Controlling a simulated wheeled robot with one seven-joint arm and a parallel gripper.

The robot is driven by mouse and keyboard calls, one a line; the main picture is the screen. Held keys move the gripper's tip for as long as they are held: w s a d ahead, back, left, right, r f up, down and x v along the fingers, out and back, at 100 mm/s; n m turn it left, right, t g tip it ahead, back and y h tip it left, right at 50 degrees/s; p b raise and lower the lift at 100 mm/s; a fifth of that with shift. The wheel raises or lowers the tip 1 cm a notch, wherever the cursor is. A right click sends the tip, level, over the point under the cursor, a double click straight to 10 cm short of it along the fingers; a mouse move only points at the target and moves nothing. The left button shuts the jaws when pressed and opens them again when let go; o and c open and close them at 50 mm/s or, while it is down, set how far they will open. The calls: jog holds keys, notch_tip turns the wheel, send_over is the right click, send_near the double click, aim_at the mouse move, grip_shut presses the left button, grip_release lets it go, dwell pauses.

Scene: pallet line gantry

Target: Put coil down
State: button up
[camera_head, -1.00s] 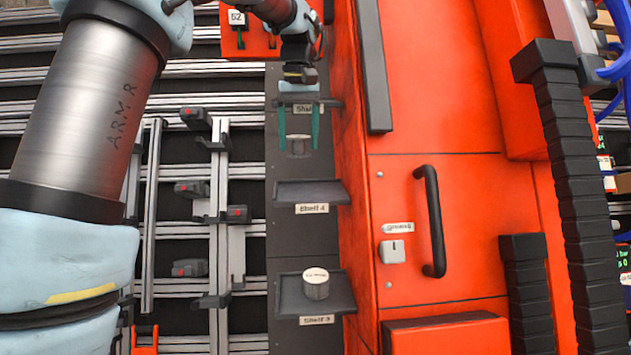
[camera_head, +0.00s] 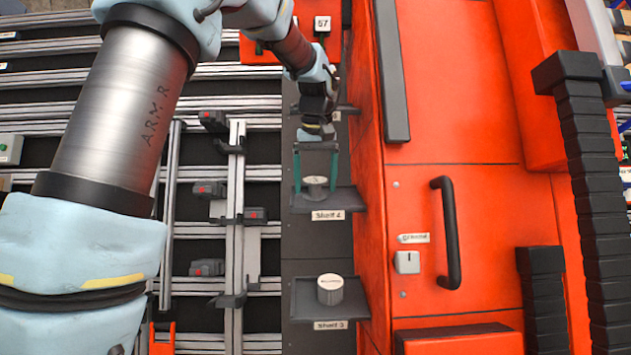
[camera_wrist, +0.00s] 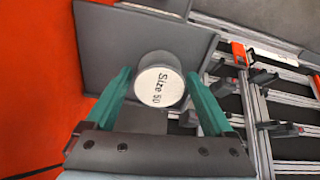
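In the wrist view the coil's label (camera_wrist: 159,87) reads "Size 50". Shelf 4 (camera_wrist: 100,70) lies behind the coil in that view. I cannot tell whether the coil touches the shelf surface.
Another coil (camera_head: 330,290) stands on Shelf 3 (camera_head: 300,300) below. A red cabinet (camera_head: 460,120) with a black handle (camera_head: 450,235) rises close to the right of the shelves. Metal rails with black clamps (camera_head: 232,200) fill the left side. A further shelf is partly hidden behind my wrist.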

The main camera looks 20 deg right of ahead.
aim_at(316, 182)
jog(key=shift+o, duration=0.7)
notch_tip(316, 182, up, 12)
jog(key=s+b, duration=0.1)
jog(key=b, duration=0.1)
jog(key=s+a+f, duration=0.1)
jog(key=a+f, duration=1.5)
jog(key=a, duration=0.3)
jog(key=s+a+f, duration=1.1)
jog(key=s+a, duration=0.1)
jog(key=s, duration=0.1)
jog(key=shift+a+f+n+b, duration=0.2)
jog(key=shift+a+n+b, duration=0.15)
jog(key=shift+n, duration=0.05)
